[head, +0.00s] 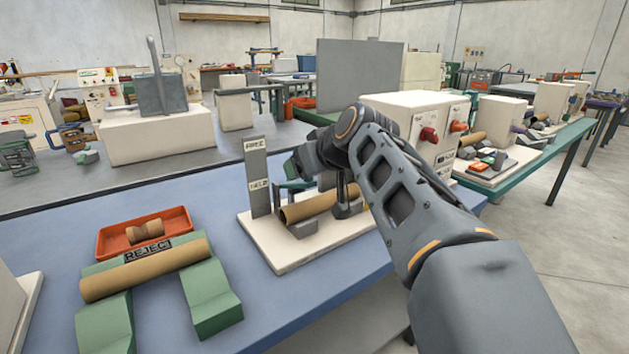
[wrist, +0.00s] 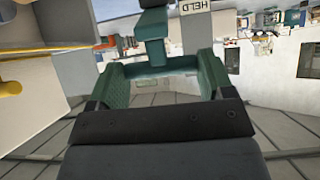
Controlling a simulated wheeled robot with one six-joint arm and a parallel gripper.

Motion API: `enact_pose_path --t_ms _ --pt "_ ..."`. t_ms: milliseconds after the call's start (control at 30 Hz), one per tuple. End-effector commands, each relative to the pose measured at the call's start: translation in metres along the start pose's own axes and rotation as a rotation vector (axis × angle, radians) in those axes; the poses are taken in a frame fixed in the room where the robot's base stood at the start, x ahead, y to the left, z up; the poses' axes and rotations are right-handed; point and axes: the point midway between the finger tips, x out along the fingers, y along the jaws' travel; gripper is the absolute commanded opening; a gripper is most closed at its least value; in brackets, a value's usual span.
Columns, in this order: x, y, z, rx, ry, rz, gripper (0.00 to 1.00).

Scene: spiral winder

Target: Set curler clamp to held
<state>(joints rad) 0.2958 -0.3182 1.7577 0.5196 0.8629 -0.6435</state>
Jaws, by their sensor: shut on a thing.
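The curler clamp has a white base (head: 290,258) and a grey upright plate (head: 257,165), marked FREE at the top and HELD lower down. A brown tube (head: 308,205) lies on grey supports on the base. The teal clamp handle (head: 287,186) shows close to the HELD mark, partly hidden by my arm. In the wrist view the teal handle (wrist: 153,52) lies between my fingers, and the HELD label (wrist: 195,9) is close by, upside down. My gripper (wrist: 158,70) is shut on the handle. Its fingertips are mostly hidden in the head view.
On the blue table, an orange REJECT tray (head: 172,216) and a brown tube (head: 145,270) on green blocks (head: 208,300) stand to the left. A white machine with red knobs (head: 405,112) stands behind my arm. The blue tabletop in front of the clamp is clear.

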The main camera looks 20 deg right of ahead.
Motion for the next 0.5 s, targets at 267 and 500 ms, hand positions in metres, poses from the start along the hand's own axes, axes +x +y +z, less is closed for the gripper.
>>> enact_pose_path --t_ms 267,500 --pt "0.008 -0.006 0.042 -0.009 -0.016 -0.015 0.31" --pt "0.012 -0.006 0.059 -0.008 -0.019 -0.015 0.32"
